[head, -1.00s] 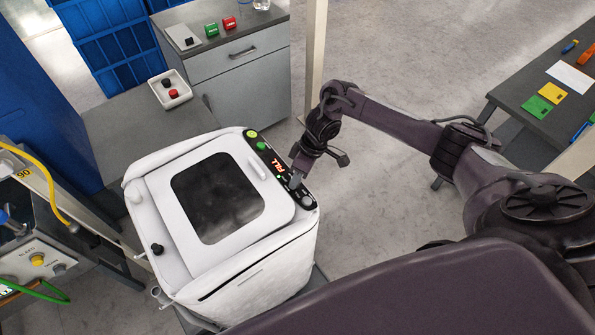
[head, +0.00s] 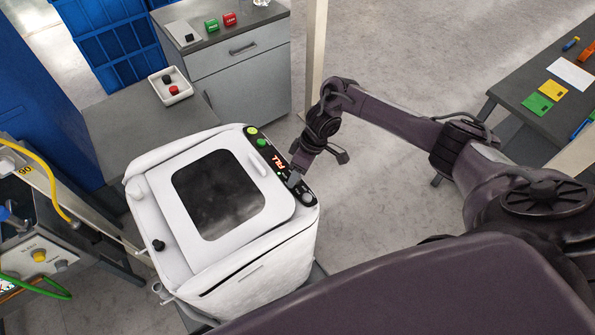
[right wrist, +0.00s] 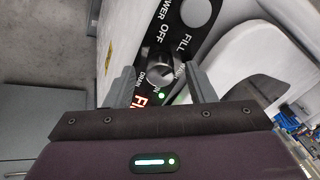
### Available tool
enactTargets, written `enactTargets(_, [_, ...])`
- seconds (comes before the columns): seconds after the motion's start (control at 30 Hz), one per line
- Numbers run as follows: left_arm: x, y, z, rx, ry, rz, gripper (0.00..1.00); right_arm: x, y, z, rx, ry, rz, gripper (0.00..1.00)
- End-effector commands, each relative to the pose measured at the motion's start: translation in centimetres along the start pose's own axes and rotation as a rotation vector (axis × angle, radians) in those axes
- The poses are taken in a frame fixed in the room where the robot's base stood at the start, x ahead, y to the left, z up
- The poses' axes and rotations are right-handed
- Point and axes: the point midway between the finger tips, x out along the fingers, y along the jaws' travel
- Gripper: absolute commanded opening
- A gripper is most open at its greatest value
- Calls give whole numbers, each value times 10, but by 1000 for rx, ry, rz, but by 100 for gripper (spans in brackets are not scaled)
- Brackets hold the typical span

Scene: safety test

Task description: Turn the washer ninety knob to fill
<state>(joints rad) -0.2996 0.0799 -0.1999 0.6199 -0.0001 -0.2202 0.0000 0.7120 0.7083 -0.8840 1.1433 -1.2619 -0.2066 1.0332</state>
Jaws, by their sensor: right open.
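The white washer (head: 150,215) stands left of centre in the head view, with a dark window in its lid. Its black control panel (head: 277,160) runs along the right edge, and a red lit display (head: 279,161) there reads FILL. My right gripper (head: 295,180) reaches down to the panel's lower part. In the right wrist view, a dark round knob (right wrist: 160,67) sits between the two open fingers (right wrist: 160,78), near the labels OFF and FILL. I cannot tell whether the fingers touch it. In the head view the gripper hides the knob. My left gripper is out of view.
A grey cabinet (head: 240,75) with green and red blocks stands behind the washer. A small white box (head: 170,88) with two buttons lies on a grey surface. A dark table (head: 520,115) is at the right.

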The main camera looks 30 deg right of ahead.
Motion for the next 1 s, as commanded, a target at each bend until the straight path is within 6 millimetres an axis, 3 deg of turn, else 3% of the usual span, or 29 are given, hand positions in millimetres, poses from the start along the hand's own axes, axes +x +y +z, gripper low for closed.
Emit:
enactTargets(0.17, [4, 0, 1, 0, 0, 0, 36, -10, 2, 0, 0, 1, 2, 50])
enactTargets(0.6, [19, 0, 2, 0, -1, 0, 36, -73, 1, 0, 0, 0, 1, 50])
enactTargets(1.0, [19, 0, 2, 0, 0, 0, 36, -78, 0, 0, 0, 0, 0, 50])
